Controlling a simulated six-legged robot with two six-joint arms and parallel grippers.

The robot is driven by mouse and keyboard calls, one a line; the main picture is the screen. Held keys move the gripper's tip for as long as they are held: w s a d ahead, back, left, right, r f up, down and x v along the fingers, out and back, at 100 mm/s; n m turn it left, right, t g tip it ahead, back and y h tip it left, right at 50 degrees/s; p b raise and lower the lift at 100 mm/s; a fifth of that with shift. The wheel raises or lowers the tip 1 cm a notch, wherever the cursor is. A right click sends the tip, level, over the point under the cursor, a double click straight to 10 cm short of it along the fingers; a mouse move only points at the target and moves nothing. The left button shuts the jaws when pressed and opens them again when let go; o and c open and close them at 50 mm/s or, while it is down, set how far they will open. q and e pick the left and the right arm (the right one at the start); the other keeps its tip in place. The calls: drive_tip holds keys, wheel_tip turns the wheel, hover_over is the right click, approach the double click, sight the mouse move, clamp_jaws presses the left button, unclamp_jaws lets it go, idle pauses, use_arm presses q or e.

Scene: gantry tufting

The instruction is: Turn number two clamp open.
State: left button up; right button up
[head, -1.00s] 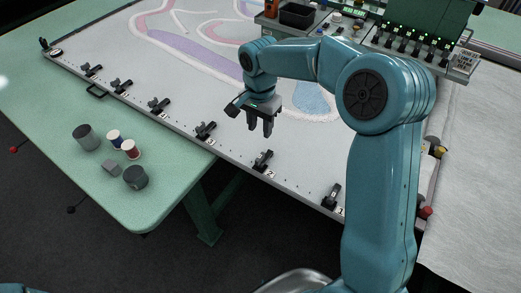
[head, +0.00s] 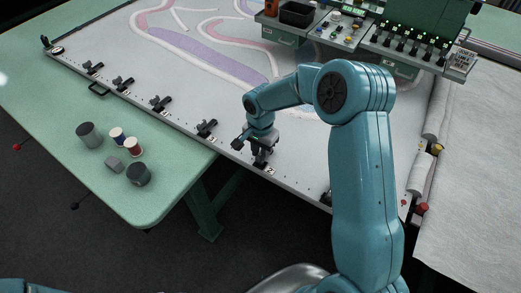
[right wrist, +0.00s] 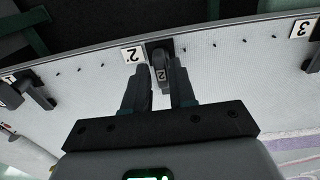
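The number two clamp (right wrist: 160,56) is a black toggle clamp at the frame's edge, with a white "2" plate (right wrist: 133,55) beside it and a "2" on its lever. In the head view its "2" plate (head: 269,170) shows just below my right gripper (head: 262,152), which hides most of the clamp. In the right wrist view my right gripper (right wrist: 160,78) is open, its fingers on either side of the lever. I cannot tell whether they touch it. My left gripper is not in view.
The number three clamp (head: 207,128) and further clamps line the same edge of the white cloth (head: 190,90). A green table (head: 60,120) at the left bears spools and grey cylinders. A control panel (head: 345,30) stands at the back.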

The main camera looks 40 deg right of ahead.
clamp_jaws()
drive_tip(key=n+b, duration=0.2)
drive_tip(key=n, duration=0.1)
drive_tip(key=shift+f, duration=0.15)
drive_tip(key=n+b, duration=0.2)
drive_tip(key=n, duration=0.3)
drive_tip(key=n+b, duration=0.1)
drive_tip(key=n, duration=0.9)
idle(0.6)
